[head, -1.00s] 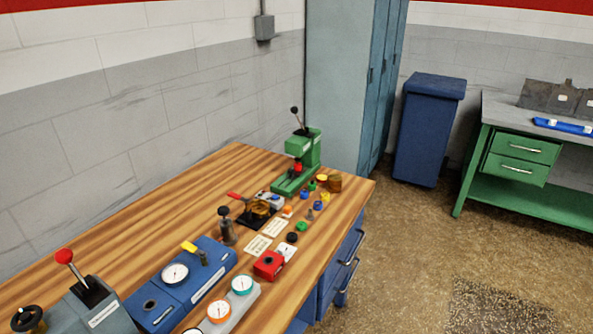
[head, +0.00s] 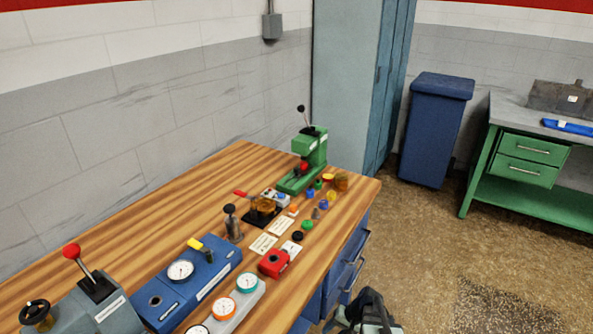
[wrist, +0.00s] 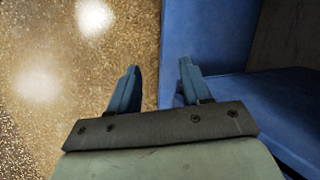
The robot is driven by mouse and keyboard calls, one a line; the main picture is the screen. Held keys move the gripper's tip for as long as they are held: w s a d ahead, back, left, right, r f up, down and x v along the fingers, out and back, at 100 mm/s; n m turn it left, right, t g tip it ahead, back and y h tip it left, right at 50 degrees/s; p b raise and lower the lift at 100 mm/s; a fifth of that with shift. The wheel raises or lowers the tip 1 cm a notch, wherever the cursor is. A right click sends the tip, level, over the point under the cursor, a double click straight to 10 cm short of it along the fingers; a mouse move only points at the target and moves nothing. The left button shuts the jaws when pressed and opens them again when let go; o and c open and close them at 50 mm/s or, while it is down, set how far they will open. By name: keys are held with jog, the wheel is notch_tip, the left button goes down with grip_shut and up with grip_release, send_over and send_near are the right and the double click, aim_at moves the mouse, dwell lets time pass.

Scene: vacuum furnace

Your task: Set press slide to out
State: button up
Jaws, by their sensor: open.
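The green press (head: 306,162) stands at the far right end of the wooden bench, with a black-knobbed lever on top and a red knob (head: 303,167) low on its front. Its slide is too small in the head view for me to tell its position. My gripper (wrist: 159,88) is open and empty in the wrist view, over the floor beside a blue cabinet. In the head view my arm (head: 366,312) shows at the bottom edge, below and in front of the bench, well apart from the press.
The bench (head: 130,226) holds a blue gauge unit (head: 187,283), a grey unit with a red-knobbed lever (head: 88,303), a red block (head: 273,263) and several small coloured parts near the press. Blue drawers (head: 347,265) are under the bench.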

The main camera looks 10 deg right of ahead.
jog(key=w+d+r+t+h, duration=0.25)
jog(key=w+d+r, duration=0.45)
jog(key=d+r, duration=0.35)
jog(key=w+d+r+t+h, duration=0.1)
jog(key=w+d+r+t, duration=0.3)
jog(key=w+d+r, duration=0.55)
jog(key=w+d+r+t+h, duration=0.1)
jog(key=w+d+r+t, duration=0.2)
jog(key=w+d+r, duration=0.6)
jog(key=n+t+y, duration=0.2)
jog(key=n+y, duration=0.2)
jog(key=n, duration=0.6)
send_near(297, 169)
jog(key=x, duration=1.1)
jog(key=shift+d, duration=0.15)
jog(key=shift+r, duration=0.1)
jog(key=shift+c, duration=0.4)
grip_shut()
